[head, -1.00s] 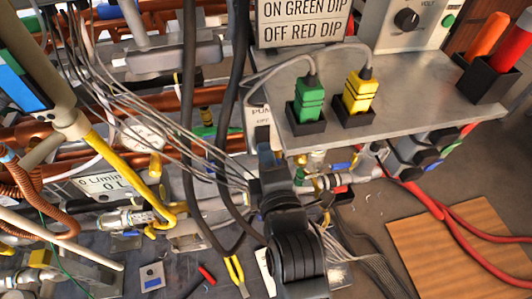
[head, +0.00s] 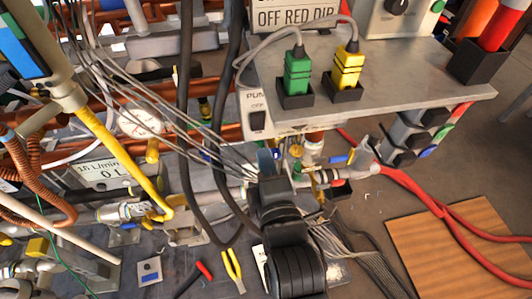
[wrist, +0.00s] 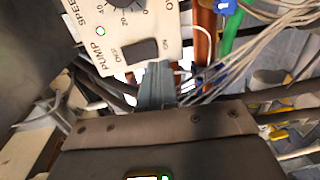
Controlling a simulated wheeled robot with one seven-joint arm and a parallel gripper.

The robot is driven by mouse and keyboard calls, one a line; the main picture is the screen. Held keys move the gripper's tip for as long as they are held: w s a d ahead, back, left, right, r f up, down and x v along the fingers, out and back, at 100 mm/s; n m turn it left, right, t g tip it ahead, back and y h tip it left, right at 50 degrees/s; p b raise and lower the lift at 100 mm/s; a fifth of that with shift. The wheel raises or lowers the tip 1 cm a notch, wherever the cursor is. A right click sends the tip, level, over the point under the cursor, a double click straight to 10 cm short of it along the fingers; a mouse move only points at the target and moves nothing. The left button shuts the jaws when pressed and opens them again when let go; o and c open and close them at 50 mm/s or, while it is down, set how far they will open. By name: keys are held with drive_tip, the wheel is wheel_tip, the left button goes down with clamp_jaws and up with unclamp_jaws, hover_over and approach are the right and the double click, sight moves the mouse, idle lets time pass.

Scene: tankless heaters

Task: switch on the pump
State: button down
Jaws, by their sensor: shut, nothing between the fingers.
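The pump switch (head: 257,121) is a black rocker on the white panel at the left end of the grey shelf. In the wrist view the rocker (wrist: 139,50) sits beside the word PUMP, near a small lit green lamp (wrist: 100,31) and a speed dial. Which side of the rocker is pressed is too small to tell. My gripper (head: 266,160) is shut and empty, just below the switch panel. In the wrist view its fingers (wrist: 156,72) point up at the panel's lower edge, close to the rocker.
The grey shelf (head: 400,85) above carries a green plug (head: 297,75) and a yellow plug (head: 347,70). Thick black hoses (head: 187,120) and grey wires hang left of my gripper. A flow display (head: 105,172) is at left; its top line reads some L/min, unclear.

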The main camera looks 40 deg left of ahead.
drive_tip(key=f+v, duration=0.2)
drive_tip(key=v, duration=0.6)
drive_tip(key=shift+s+d, duration=0.25)
